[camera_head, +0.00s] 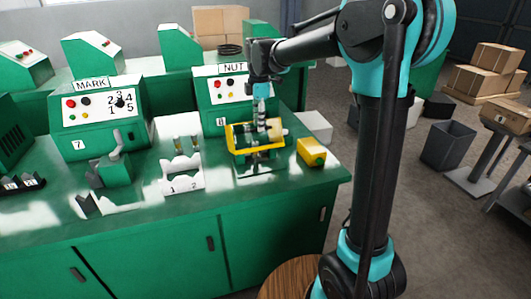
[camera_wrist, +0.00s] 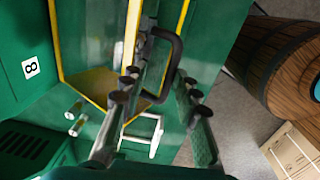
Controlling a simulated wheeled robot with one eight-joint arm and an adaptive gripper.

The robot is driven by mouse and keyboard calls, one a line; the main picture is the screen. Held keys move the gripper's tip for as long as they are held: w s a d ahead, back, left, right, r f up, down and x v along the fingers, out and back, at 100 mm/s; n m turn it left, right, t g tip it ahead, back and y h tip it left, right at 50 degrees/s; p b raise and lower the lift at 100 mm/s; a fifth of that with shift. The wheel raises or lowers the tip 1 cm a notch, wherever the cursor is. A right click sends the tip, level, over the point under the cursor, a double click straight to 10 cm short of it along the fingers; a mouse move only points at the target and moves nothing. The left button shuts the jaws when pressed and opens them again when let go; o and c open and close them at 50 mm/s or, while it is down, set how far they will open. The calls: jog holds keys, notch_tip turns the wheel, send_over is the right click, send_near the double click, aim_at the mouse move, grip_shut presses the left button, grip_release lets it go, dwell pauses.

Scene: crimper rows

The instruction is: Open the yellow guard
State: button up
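The yellow guard (camera_head: 241,151) is a yellow-edged frame on the bench in front of the machine marked NUT. In the wrist view its yellow edges (camera_wrist: 54,40) surround a green interior, and a black loop handle (camera_wrist: 178,55) stands out from it. My gripper (camera_head: 262,126) is over the guard in the head view and hides part of it. In the wrist view my gripper (camera_wrist: 158,85) is open, with its two dark-padded fingers apart and the handle showing between them. I cannot tell whether either finger touches the handle.
A yellow block (camera_head: 312,151) sits right of the guard near the bench edge. A white stand (camera_head: 182,172) is to the left, with the MARK machine (camera_head: 97,113) beyond. A wooden barrel (camera_wrist: 275,60) and a carton (camera_wrist: 292,150) show in the wrist view.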

jog(key=s+d+f, duration=0.2)
jog(key=s+f, duration=0.4)
jog(key=f, duration=0.2)
jog(key=shift+s+t, duration=0.4)
jog(key=shift+o, duration=1.4)
jog(key=shift+s+d+f, duration=0.1)
jog(key=shift+f, duration=0.25)
jog(key=shift+c, duration=1.4)
